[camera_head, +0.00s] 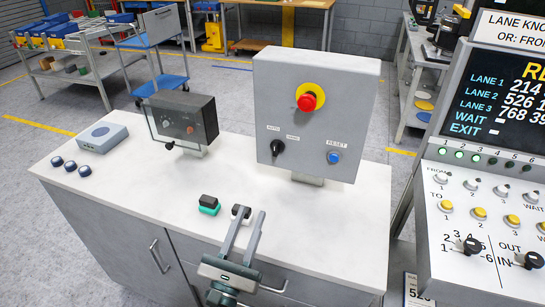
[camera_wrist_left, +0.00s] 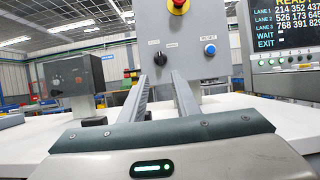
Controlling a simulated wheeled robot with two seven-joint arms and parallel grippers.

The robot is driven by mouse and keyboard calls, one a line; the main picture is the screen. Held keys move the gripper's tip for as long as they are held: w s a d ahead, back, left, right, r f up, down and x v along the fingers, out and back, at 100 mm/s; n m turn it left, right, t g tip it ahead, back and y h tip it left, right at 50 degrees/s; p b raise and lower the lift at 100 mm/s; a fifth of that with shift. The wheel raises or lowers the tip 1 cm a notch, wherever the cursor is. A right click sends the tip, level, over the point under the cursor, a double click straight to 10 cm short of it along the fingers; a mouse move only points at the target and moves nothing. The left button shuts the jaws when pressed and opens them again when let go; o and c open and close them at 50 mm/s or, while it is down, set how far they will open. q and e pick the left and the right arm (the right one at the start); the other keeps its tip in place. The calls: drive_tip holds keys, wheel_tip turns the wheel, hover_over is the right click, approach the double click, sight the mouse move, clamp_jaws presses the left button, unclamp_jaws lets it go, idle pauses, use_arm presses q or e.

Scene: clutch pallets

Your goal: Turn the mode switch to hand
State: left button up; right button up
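The mode switch (camera_head: 277,147) is a black knob on the front of a grey control box (camera_head: 345,100), below the AUTO and HAND labels. I cannot tell for sure which label it points to. It also shows in the left wrist view (camera_wrist_left: 160,58), beyond and between my fingers. My left gripper (camera_head: 250,214) is open and empty, over the front part of the counter, in front of and below the box, apart from the switch. Its two fingers also show in the left wrist view (camera_wrist_left: 160,82). My right gripper is not in view.
The box also has a red emergency button (camera_head: 307,102) and a blue RESET button (camera_head: 334,157). A dark meter box (camera_head: 182,120) stands left. A lane panel (camera_head: 480,220) stands right. The counter (camera_head: 140,185) is mostly clear.

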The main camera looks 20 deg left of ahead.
sight(274, 152)
use_arm(q)
drive_tip(key=p+x, duration=0.3)
drive_tip(key=x, duration=0.4)
drive_tip(key=p+x, duration=0.4)
drive_tip(key=x, duration=0.4)
drive_tip(key=shift+w+r, duration=0.2)
drive_tip(key=shift+r, duration=0.15)
drive_tip(key=shift+p+x, duration=0.3)
drive_tip(key=shift+x, duration=0.55)
drive_tip(key=shift+f, duration=0.2)
clamp_jaws()
